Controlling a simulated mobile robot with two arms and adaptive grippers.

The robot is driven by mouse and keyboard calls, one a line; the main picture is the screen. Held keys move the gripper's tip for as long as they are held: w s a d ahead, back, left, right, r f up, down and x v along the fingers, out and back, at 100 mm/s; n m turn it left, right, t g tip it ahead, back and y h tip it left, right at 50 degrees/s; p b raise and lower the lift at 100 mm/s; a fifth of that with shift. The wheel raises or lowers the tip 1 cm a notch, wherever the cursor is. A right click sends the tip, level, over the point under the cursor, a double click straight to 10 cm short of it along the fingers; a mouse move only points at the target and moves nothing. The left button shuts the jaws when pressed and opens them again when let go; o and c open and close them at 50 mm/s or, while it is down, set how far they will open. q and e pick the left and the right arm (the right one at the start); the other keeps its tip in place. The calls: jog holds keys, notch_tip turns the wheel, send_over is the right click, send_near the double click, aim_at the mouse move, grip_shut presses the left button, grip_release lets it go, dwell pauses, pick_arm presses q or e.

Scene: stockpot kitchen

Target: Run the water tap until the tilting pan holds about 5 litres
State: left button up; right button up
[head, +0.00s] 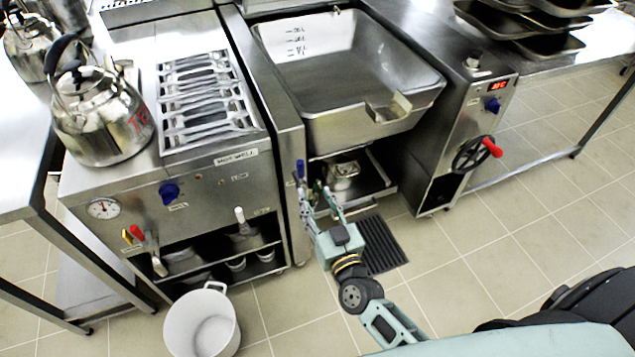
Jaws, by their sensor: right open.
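The tilting pan (345,131) is a wide steel basin with a pouring lip at its front right. Litre marks show on its back wall, too small to read. Its bottom looks bare grey metal; I cannot make out any water. A small blue handle (300,169), which looks like the water tap's lever, stands on the front of the narrow column left of the pan. No spout or running water can be made out. My right gripper (316,190) is open and empty just below and right of that handle; I cannot tell whether it touches. My left gripper is out of view.
A white bucket (202,322) is on the floor. Right of the pan are a red-handled wheel (473,155) and stacked trays (520,25). A dark floor grate (378,245) lies below my gripper. Floor at right is clear.

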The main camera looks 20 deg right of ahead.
aim_at(302, 172)
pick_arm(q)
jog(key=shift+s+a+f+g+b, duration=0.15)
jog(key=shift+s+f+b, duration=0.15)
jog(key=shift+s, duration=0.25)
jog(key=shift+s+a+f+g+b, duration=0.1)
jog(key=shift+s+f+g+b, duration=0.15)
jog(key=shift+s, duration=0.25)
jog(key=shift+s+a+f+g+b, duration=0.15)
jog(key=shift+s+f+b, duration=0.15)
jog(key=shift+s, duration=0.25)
pick_arm(e)
jog(key=shift+w+a+f, duration=0.1)
jog(key=shift+w, duration=2.5)
jog(key=shift+w+a+f, duration=0.1)
jog(key=shift+w, duration=2.5)
grip_shut()
